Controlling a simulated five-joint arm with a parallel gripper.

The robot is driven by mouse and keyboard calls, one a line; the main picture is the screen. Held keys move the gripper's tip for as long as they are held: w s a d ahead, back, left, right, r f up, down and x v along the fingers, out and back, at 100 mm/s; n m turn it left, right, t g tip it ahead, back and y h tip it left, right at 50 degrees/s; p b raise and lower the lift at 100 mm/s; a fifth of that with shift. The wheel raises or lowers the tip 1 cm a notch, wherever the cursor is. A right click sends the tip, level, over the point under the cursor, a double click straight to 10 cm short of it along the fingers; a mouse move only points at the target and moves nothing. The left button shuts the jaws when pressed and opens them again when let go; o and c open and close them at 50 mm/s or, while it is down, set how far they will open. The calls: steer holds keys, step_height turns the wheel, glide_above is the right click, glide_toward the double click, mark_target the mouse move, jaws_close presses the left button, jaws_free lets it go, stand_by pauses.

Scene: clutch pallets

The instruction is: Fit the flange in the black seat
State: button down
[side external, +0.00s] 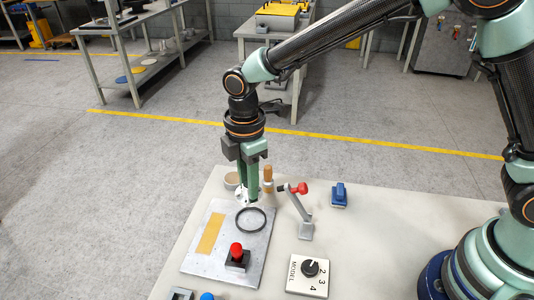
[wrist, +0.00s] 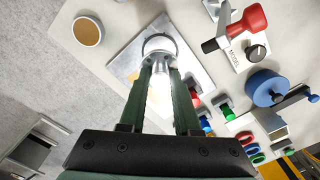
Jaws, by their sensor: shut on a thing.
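My gripper (side external: 254,197) has its green fingers pointing down, shut on a small silver flange (side external: 242,197). In the wrist view the flange (wrist: 159,62) shows between the fingertips of my gripper (wrist: 160,72). The black seat (side external: 251,233) is a dark ring on a silver plate (side external: 215,262). The flange looks to be above the plate, near the far left side of the ring. In the wrist view the ring is partly hidden behind the flange, so I cannot tell the exact gap or alignment.
A clamp with a red handle (side external: 300,188) stands right of the plate. A MODEL dial (side external: 310,267), a blue item (side external: 340,195) and a round tan-topped cup (wrist: 88,31) stand around. The table's right middle is clear.

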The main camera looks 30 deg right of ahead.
steer(key=shift+f, duration=3.5)
steer(key=shift+f, duration=0.6)
steer(key=c, duration=0.6)
jaws_free()
